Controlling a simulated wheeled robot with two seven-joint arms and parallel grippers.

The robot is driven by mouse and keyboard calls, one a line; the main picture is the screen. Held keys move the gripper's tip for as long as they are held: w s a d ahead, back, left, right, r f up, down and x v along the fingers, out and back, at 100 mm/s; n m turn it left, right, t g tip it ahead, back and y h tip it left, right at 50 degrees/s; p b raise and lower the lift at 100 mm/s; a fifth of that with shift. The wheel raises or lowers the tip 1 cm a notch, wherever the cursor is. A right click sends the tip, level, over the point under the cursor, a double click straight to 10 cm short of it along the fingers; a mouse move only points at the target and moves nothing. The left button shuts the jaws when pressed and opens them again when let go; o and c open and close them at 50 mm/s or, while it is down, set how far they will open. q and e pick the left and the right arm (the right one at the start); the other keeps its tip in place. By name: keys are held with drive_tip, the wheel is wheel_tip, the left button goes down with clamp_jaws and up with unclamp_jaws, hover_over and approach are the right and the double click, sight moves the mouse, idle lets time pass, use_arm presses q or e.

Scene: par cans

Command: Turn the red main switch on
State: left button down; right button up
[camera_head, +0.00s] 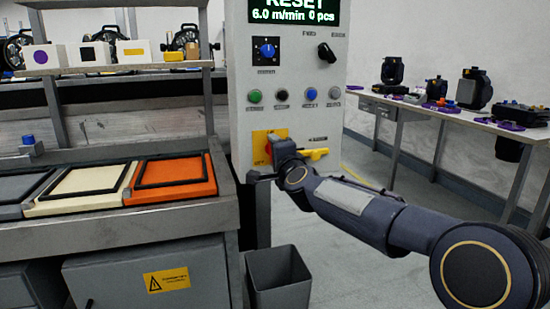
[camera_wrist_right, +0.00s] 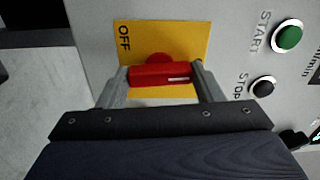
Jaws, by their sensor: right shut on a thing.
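The red main switch (camera_wrist_right: 160,75) sits on a yellow plate (camera_wrist_right: 185,42) on the grey control panel, with the word OFF beside it. In the right wrist view its red handle lies crosswise between the fingers of my right gripper (camera_wrist_right: 162,80), which is shut on it. In the head view the yellow plate (camera_head: 259,141) shows low on the panel, and my right gripper (camera_head: 272,150) covers most of the switch. My left gripper is not in view.
The control panel (camera_head: 240,60) carries a blue knob (camera_head: 267,50), a black selector (camera_head: 327,52) and several buttons above the switch. A yellow part (camera_head: 314,154) shows right of my gripper. A grey bin (camera_head: 279,280) stands below. A bench with trays (camera_head: 170,175) is at left.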

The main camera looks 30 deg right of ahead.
drive_tip(key=shift+m, duration=0.7)
drive_tip(key=o, duration=1)
drive_tip(key=v, duration=0.7)
drive_tip(key=shift+s+a, duration=0.1)
drive_tip(key=shift+s, duration=0.3)
